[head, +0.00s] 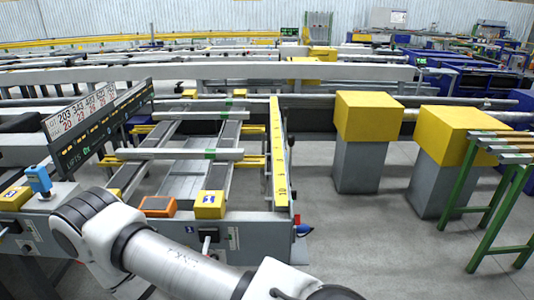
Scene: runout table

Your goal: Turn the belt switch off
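Another dark fitting (10,227) shows on the panel at the far left. I cannot tell which of these is the belt switch, nor its on or off position. A red and blue knob (302,228) sticks out at the table's right front corner. One of my arms crosses the bottom of the head view, in front of the panel, and hides part of it. Neither gripper is in view.
An orange-framed device (158,205), a yellow block (209,204) and a blue device (39,180) sit along the table's front edge. Yellow-topped grey pillars (366,145) and a green-legged rack (490,215) stand at right. The floor between is clear.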

